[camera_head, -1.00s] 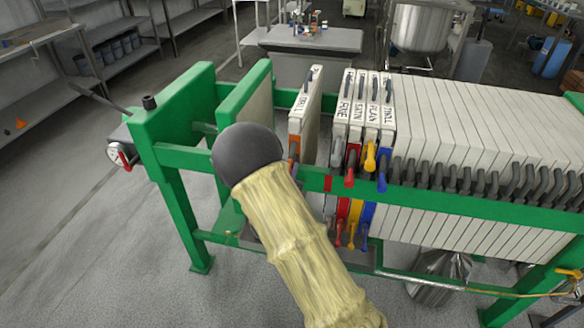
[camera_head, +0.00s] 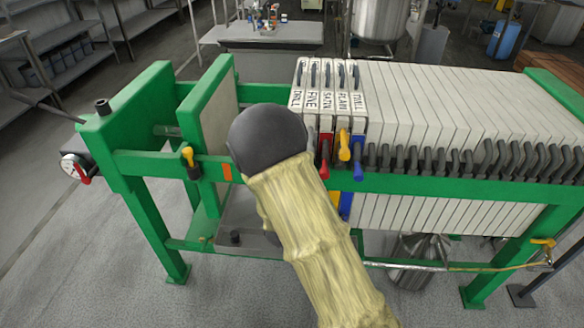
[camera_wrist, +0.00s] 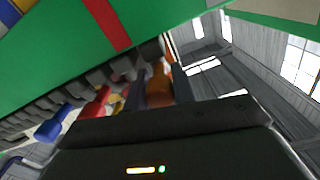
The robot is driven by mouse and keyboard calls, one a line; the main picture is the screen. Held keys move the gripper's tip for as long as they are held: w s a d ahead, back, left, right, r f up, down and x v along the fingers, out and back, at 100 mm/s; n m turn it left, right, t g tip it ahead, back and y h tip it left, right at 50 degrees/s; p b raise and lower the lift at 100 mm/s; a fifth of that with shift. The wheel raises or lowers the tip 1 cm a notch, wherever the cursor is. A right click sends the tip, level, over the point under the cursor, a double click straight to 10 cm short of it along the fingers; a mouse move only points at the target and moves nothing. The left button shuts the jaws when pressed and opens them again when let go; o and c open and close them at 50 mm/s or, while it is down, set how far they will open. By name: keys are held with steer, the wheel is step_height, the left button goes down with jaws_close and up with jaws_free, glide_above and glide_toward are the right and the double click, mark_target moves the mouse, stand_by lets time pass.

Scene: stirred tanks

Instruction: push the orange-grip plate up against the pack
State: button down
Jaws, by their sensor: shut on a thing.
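The orange-grip plate (camera_head: 298,97) is the leftmost white, labelled plate in the head view. It stands upright beside the pack (camera_head: 430,105), with no clear gap at its top edge. Its lower part is hidden behind my arm. The orange grip (camera_wrist: 159,87) shows in the wrist view between the two dark fingers of my gripper (camera_wrist: 160,90), which is shut on it. My gripper is hidden in the head view. The neighbouring plates carry red (camera_head: 324,168), yellow (camera_head: 344,146) and blue (camera_head: 358,170) grips.
The green side rail (camera_head: 440,185) runs along the front of the press, close to my gripper. The green end plate (camera_head: 215,120) stands at left, with open space between it and the orange-grip plate. A red stripe (camera_wrist: 108,25) marks the rail in the wrist view.

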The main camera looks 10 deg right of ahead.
steer(key=shift+s+d+f, duration=0.1)
steer(key=shift+d+f, duration=0.05)
steer(key=shift+d, duration=0.15)
steer(key=c, duration=1.2)
jaws_free()
steer(key=shift+d, duration=0.1)
steer(key=shift+o, duration=0.2)
steer(key=shift+s+a, duration=0.35)
steer(key=shift+s, duration=0.15)
steer(key=p+v, duration=0.2)
steer(key=v, duration=0.6)
steer(key=shift+r, duration=0.3)
steer(key=p, duration=0.2)
steer(key=shift+s+a+p, duration=0.15)
steer(key=shift+s+p, duration=0.2)
steer(key=shift+s+p, duration=0.1)
steer(key=shift+p, duration=0.4)
